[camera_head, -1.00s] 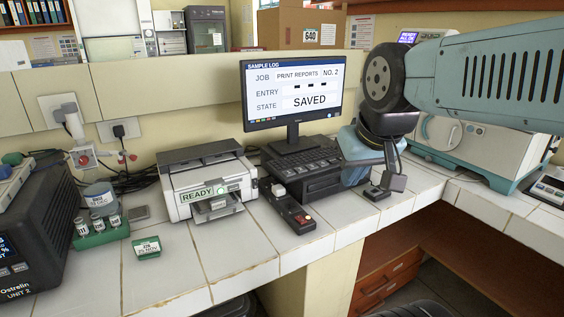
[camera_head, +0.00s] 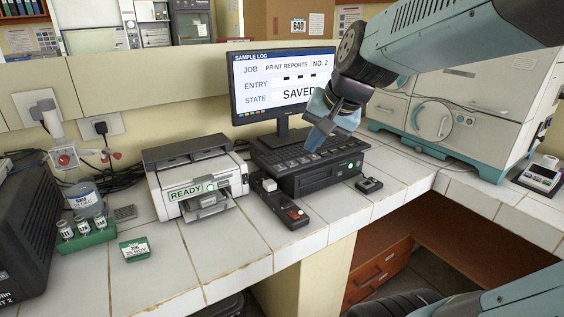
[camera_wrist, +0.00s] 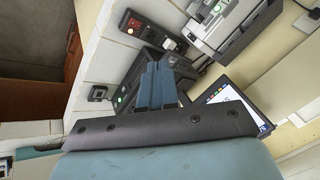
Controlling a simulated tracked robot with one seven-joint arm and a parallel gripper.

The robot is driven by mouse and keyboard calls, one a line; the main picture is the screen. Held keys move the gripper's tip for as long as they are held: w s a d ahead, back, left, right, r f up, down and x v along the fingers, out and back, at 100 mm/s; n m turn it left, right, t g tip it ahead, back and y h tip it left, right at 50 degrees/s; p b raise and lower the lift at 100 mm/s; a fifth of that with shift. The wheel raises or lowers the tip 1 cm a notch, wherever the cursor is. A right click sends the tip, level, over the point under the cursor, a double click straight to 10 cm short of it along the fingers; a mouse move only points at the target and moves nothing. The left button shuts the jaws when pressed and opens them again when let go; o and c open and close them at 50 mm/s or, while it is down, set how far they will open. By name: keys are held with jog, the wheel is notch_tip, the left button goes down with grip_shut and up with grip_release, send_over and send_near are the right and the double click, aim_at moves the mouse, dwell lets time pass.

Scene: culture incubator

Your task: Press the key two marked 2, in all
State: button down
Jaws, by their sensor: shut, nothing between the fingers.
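A black keyed unit (camera_head: 318,180) stands on the counter in front of the monitor, with a row of keys along its top and a green light on its front. It shows behind my fingers in the wrist view (camera_wrist: 184,78). The marks on its keys are too small to read, so I cannot tell which is 2. My gripper (camera_head: 311,148) is shut and empty, its blue fingers pointing down over the keys; it also shows in the wrist view (camera_wrist: 160,66). I cannot tell whether the tips touch a key. The monitor (camera_head: 250,65) reads PRINT REPORTS, NO. 2, SAVED.
A printer (camera_head: 165,185) marked READY stands left of the unit. A dark switch box (camera_head: 285,205) with a red lit switch lies between them. A small black puck-like device (camera_head: 369,185) sits right of the unit. A large white machine (camera_head: 480,125) fills the right.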

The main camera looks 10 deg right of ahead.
jog(key=w+f+m+t+y, duration=0.1)
jog(key=w+f+m+y, duration=0.1)
jog(key=w+m, duration=0.95)
jog(key=m+t, duration=0.1)
jog(key=m, duration=0.4)
send_over(293, 164)
jog(key=shift+n, duration=0.25)
notch_tip(293, 164, down, 6)
jog(key=shift+s+r, duration=0.1)
jog(key=shift+r, duration=0.1)
jog(key=shift+f, duration=0.1)
jog(key=shift+f, duration=4.3)
jog(key=shift+f, duration=0.7)
jog(key=shift+r, duration=0.8)
jog(key=shift+r, duration=2.5)
